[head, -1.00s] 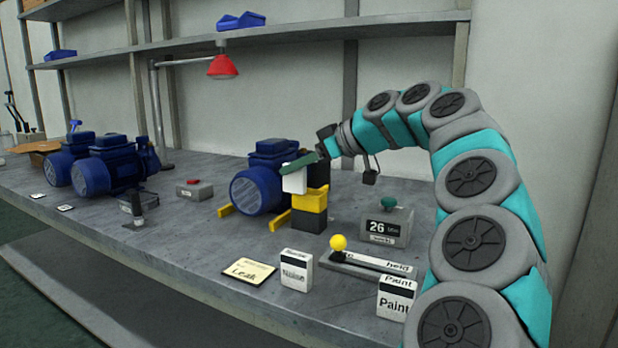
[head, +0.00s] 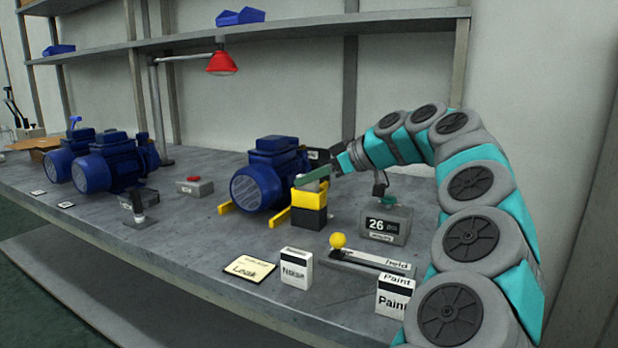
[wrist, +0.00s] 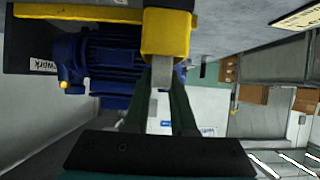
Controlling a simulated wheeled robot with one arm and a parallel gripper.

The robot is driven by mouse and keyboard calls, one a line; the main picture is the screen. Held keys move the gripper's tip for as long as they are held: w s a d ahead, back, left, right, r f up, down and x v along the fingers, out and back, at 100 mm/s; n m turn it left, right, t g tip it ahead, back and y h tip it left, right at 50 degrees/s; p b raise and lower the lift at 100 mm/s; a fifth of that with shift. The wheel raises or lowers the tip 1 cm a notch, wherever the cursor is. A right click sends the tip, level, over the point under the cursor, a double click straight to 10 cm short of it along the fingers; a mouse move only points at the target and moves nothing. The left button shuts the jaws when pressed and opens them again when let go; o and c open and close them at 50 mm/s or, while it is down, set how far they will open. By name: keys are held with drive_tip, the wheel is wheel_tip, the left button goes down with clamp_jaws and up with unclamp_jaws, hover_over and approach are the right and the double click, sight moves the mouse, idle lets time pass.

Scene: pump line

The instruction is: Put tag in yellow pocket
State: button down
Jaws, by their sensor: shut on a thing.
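My gripper (head: 314,175), with green fingers, is shut on the white tag (head: 312,186), directly above the yellow pocket (head: 309,199). In the head view only a narrow white strip of the tag shows between the fingers and the pocket's rim. Its lower part is hidden, apparently behind the pocket's front wall. In the wrist view the tag (wrist: 160,77) is a pale strip between the fingertips, meeting the yellow pocket (wrist: 166,34). How deep it sits I cannot tell.
A black pocket (head: 309,218) is below the yellow one. A blue pump motor (head: 264,180) stands close on the left. A grey box reading 26 (head: 387,226) is at the right. A yellow-knobbed lever (head: 338,241) and cards, including Noise (head: 296,268), are in front.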

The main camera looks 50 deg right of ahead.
drive_tip(key=shift+f, duration=0.2)
drive_tip(key=c, duration=0.7)
unclamp_jaws()
drive_tip(key=shift+r, duration=0.1)
drive_tip(key=shift+c, duration=0.2)
drive_tip(key=shift+r, duration=0.1)
drive_tip(key=shift+s+r, duration=0.1)
drive_tip(key=shift+r, duration=0.05)
drive_tip(key=v, duration=1.1)
drive_tip(key=shift+s, duration=0.3)
drive_tip(key=shift+d+r, duration=0.1)
